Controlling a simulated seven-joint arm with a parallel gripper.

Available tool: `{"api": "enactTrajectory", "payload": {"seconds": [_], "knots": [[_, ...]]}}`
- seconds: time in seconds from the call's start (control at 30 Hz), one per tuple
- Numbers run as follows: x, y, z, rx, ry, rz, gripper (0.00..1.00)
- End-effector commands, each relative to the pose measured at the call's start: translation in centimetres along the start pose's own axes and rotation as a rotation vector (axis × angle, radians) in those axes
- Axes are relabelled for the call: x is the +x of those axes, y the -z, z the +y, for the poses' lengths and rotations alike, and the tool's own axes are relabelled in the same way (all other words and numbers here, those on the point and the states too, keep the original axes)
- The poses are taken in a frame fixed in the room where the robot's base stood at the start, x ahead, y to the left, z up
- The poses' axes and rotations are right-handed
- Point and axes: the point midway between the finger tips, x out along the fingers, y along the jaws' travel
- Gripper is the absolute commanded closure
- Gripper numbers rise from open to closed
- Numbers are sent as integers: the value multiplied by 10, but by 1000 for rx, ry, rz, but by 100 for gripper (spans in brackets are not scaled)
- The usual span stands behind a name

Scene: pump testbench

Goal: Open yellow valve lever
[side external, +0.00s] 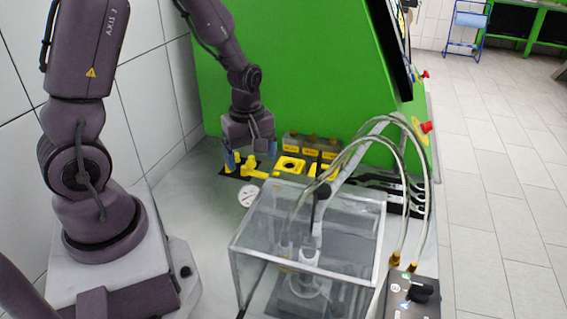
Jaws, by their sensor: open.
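The yellow valve lever (256,174) is on the bench at the foot of the green panel. It is small in this view, and I cannot tell its exact angle. My gripper (251,157) points down right above the lever. Its two blue-tipped fingers are spread apart, one to the left of the yellow part and one to the right. I cannot tell whether either finger touches it.
A yellow square fitting (290,165) stands right of the lever. A round white gauge (249,196) lies in front. A clear tank (262,262) with hoses (398,150) fills the front middle. The green panel (300,70) rises close behind.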

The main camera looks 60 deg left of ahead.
Motion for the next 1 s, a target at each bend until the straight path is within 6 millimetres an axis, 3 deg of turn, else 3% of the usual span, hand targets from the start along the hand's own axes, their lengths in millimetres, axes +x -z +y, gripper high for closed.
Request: {"api": "enactTrajectory", "payload": {"seconds": [0.53,1.0], "knots": [[-43,0,1,-1,-3,1,17],[-47,0,0,28,1,0,17]]}}
